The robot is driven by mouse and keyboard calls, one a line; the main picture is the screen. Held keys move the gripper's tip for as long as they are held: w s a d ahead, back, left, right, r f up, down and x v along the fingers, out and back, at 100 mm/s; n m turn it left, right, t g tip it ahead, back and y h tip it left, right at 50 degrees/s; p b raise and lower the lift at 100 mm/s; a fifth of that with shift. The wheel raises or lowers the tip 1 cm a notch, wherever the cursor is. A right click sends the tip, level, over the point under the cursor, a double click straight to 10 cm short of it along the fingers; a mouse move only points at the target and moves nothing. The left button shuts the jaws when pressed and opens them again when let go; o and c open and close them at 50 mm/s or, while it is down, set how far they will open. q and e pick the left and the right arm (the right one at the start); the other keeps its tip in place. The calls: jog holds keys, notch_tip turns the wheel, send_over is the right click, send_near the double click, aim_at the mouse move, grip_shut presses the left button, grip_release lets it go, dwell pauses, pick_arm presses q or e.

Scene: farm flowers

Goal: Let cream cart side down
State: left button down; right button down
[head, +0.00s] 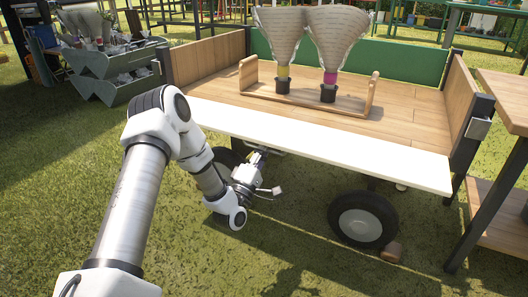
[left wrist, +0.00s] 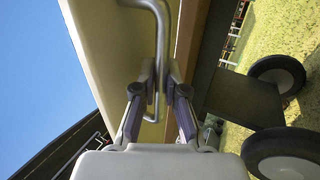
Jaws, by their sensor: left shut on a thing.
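The cream cart side (head: 320,143) runs along the front of the wooden cart as a pale strip in the head view. Its exact tilt is hard to tell. In the left wrist view the cream panel (left wrist: 105,50) fills the upper left, with a bent metal handle (left wrist: 160,25) on it. My left gripper (left wrist: 158,80) is shut on the handle, one finger on each side of the bar. In the head view my left gripper (head: 259,160) is under the cream side's outer edge, its tips partly hidden. My right gripper is out of view.
The cart bed (head: 215,75) holds a wooden carrier (head: 310,104) with two wrapped bouquets. A black wheel (head: 362,220) and a wooden block (head: 392,252) are below the cart's front. A wooden table (head: 505,100) stands close at right. Open grass (head: 60,170) lies at left.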

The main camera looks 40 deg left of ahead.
pick_arm(q)
jog(key=shift+r, duration=0.1)
jog(key=c, duration=1.2)
grip_release()
jog(key=s+d+f, duration=0.1)
jog(key=s+d, duration=0.2)
jog(key=s, duration=1.1)
jog(key=shift+s+d+f, duration=0.15)
jog(key=shift+d+f, duration=0.05)
jog(key=shift+d, duration=0.05)
